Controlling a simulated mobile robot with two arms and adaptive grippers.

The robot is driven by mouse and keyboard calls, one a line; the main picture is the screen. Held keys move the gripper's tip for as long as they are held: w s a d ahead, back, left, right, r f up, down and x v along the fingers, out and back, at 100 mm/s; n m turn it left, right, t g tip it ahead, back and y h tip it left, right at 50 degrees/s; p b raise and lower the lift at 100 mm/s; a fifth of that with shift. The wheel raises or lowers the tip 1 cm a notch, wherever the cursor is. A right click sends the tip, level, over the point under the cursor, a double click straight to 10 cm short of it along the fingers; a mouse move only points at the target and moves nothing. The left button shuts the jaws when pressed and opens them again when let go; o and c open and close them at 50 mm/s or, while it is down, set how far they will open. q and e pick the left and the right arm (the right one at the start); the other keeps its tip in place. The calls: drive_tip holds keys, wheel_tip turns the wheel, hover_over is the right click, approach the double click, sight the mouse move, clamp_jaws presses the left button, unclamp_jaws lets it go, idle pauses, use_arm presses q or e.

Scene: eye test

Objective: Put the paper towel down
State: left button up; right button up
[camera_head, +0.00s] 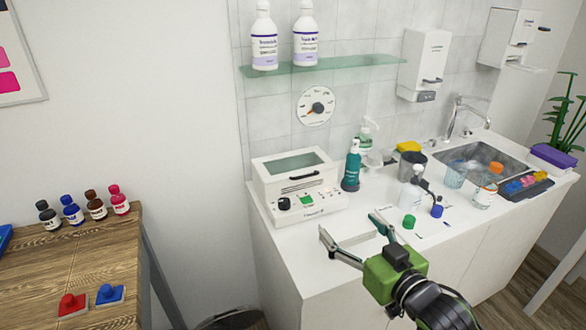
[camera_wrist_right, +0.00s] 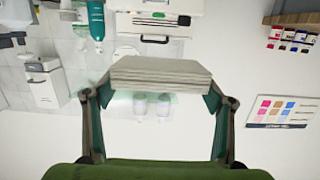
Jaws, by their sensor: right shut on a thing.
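The paper towel is a folded, layered off-white stack (camera_wrist_right: 160,72) in the right wrist view. My right gripper (camera_wrist_right: 155,84) is shut on it, with one finger against each side. In the head view my right gripper (camera_head: 349,225) is over the front edge of the white counter (camera_head: 300,235), in front of the white box device. There the towel is pale against the white counter and hard to make out. I cannot tell how high it is above the counter. My left gripper is not in view.
The white box device (camera_head: 297,187) stands at the counter's left. A teal bottle (camera_head: 352,167), green cap (camera_head: 409,221), blue-capped item (camera_head: 437,211) and glass (camera_head: 455,174) stand on the counter. The sink (camera_head: 480,158) is farther right. A wooden table (camera_head: 105,255) is at left.

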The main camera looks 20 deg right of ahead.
drive_tip(key=s+a+f+n+g+y, duration=0.1)
drive_tip(key=s+a+n+g+y, duration=0.1)
drive_tip(key=s+a+n+y, duration=0.3)
drive_tip(key=s+a+y, duration=0.1)
drive_tip(key=s+a, duration=0.2)
drive_tip(key=a, duration=0.1)
drive_tip(key=shift+s+a+y, duration=0.15)
drive_tip(key=shift+s+y, duration=0.15)
drive_tip(key=shift+s, duration=0.1)
